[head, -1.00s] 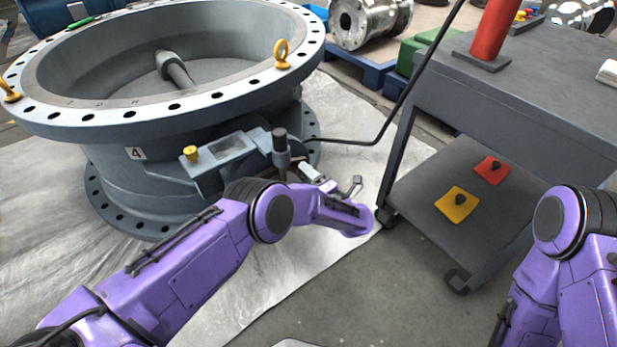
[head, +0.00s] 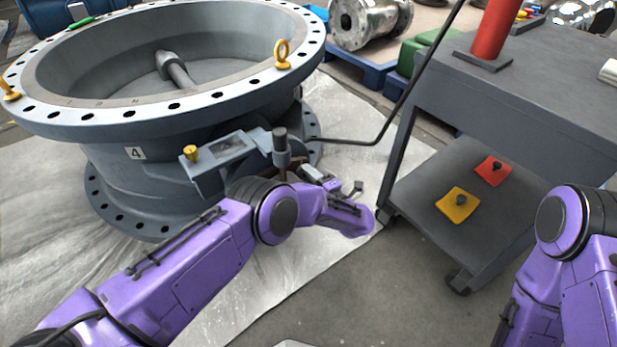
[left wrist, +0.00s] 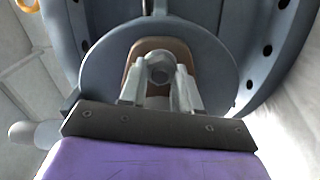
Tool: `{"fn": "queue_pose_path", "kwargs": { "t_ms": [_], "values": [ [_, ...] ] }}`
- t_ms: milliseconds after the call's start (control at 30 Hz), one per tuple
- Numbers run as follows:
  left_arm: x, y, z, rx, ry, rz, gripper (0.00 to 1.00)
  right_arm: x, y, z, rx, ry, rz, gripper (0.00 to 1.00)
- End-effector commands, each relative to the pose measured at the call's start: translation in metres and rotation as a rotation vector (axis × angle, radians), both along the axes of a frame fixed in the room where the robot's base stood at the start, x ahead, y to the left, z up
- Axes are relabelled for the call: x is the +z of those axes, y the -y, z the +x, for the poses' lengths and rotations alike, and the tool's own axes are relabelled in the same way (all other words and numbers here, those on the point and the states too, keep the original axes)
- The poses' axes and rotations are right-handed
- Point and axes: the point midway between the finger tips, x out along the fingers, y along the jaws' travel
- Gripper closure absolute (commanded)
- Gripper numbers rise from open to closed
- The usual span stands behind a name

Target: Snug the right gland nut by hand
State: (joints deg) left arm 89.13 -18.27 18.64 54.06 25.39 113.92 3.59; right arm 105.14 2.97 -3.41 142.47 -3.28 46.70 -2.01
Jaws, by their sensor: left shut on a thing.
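The grey gland nut (left wrist: 159,68) sits on a brown plate (left wrist: 180,50) on a round grey flange in the left wrist view. My left gripper (left wrist: 158,84) is shut on it, with a pale finger at each side. In the head view my left arm reaches to the near side of the large grey butterfly valve (head: 115,110), below its side bracket. The nut is hidden there behind my wrist and the bracket. Only part of my right arm shows at the right edge; its gripper is out of the frame.
A grey cart (head: 530,110) stands to the right, with a red cylinder (head: 491,35) on top and yellow (head: 458,204) and red (head: 492,170) plates on its lower shelf. A black cable runs between valve and cart. The floor in front is clear.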

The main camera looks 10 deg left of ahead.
Motion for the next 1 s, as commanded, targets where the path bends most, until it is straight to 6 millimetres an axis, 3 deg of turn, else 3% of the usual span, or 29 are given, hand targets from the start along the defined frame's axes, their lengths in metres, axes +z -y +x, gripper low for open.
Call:
{"fn": "queue_pose_path", "kwargs": {
  "t_ms": [400,1000],
  "values": [
    [0.0001,0.0011,0.0003,-0.003,-0.18,0.141,0.99,-0.0021,-0.0001,-0.0032,0.019,-0.026,0.009,0.57],
    [0.0002,0.0014,0.0004,-0.005,-0.219,0.171,0.99,-0.0022,0.0002,-0.0037,0.021,-0.03,0.009,0.57]
  ]
}}
